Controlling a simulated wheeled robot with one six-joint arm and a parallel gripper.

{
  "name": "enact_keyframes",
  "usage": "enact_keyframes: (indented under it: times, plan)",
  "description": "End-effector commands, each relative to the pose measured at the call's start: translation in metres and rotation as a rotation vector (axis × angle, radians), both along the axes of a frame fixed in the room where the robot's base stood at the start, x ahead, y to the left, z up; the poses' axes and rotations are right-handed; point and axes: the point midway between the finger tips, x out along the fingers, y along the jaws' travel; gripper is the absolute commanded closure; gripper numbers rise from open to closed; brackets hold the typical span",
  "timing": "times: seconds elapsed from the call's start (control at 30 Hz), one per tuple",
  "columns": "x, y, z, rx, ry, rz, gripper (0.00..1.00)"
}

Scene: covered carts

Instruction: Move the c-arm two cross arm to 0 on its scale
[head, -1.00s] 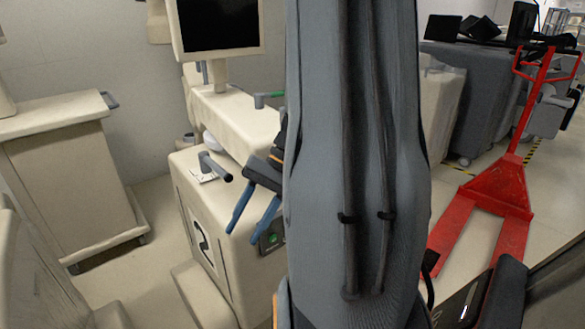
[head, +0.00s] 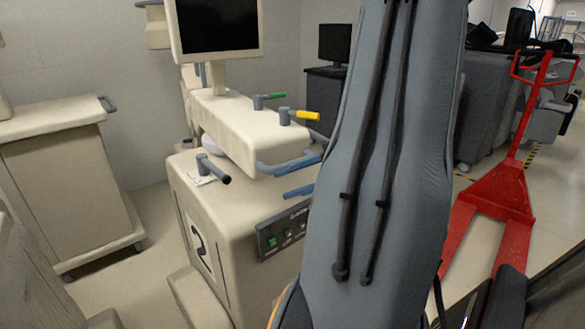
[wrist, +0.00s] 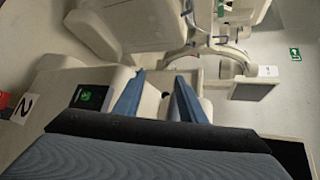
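C-arm two is the cream cart with the number 2 (head: 200,245) on its side, left of centre in the head view. A cream horizontal arm (head: 225,115) lies across its top, carrying a green-tipped lever (head: 268,98) and a yellow-tipped lever (head: 300,116). A dark-handled lever (head: 213,170) stands beside a small white label (head: 199,181); its markings are too small to read. In the wrist view my gripper (wrist: 158,92) is open and empty.
A monitor (head: 217,25) stands on C-arm two. A cream covered cart (head: 65,185) is at left, with free floor between. A red pallet jack (head: 497,190) and grey covered carts (head: 487,105) are at right. A green-lit panel (head: 282,232) is on the cart's front.

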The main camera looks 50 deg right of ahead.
Motion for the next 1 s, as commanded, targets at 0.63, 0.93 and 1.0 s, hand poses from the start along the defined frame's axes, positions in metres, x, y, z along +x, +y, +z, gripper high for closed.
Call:
enact_keyframes:
  times: [0.63, 0.93, 1.0]
  plan:
    - [-0.032, -0.089, 0.020, 0.027, -0.256, -0.236, 0.63]
    - [-0.019, -0.082, 0.020, 0.028, -0.261, -0.237, 0.63]
    - [-0.013, -0.078, 0.019, 0.027, -0.261, -0.238, 0.63]
